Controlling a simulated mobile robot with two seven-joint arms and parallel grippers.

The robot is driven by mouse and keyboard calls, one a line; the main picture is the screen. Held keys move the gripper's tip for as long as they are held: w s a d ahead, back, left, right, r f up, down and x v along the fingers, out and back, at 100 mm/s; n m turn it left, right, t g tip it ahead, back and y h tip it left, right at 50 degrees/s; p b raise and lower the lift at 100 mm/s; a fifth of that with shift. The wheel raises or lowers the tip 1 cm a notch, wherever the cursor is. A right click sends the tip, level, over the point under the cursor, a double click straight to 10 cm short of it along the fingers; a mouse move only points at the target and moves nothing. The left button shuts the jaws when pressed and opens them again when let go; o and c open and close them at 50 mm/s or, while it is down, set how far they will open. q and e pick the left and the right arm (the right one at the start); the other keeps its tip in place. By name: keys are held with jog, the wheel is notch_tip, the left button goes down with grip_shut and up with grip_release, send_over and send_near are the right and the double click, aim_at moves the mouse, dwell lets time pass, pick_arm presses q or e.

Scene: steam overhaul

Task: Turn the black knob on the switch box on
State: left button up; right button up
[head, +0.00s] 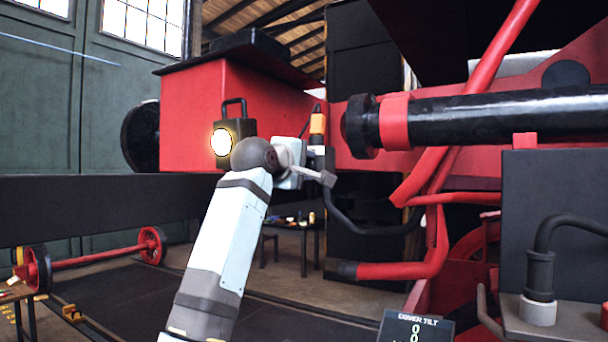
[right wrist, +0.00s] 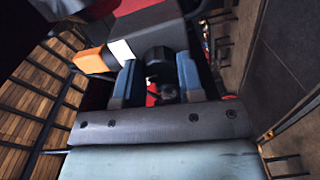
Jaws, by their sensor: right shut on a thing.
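In the right wrist view, a round black knob (right wrist: 158,62) sits between the two blue fingers of my right gripper (right wrist: 157,75). The fingers are shut on the knob from both sides. Behind it is a dark grey box (right wrist: 150,25), apparently the switch box, with an orange and white part at its left. In the head view, my right gripper (head: 318,174) is at the small grey box (head: 322,156) below an orange part (head: 317,124). The knob is hidden there by the gripper, so its setting cannot be read. My left gripper is out of view.
A lit lamp (head: 237,132) stands on the long black beam (head: 100,205), close to my right wrist. A black hose (head: 365,228) hangs just below the gripper. Red pipes (head: 440,210) and a thick black cylinder (head: 480,118) are at the right.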

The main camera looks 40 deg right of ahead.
jog(key=shift+m, duration=0.3)
dwell(0.4)
jog(key=o, duration=0.9)
jog(key=v, duration=1.3)
jog(key=shift+s+a, duration=0.2)
jog(key=shift+a, duration=0.15)
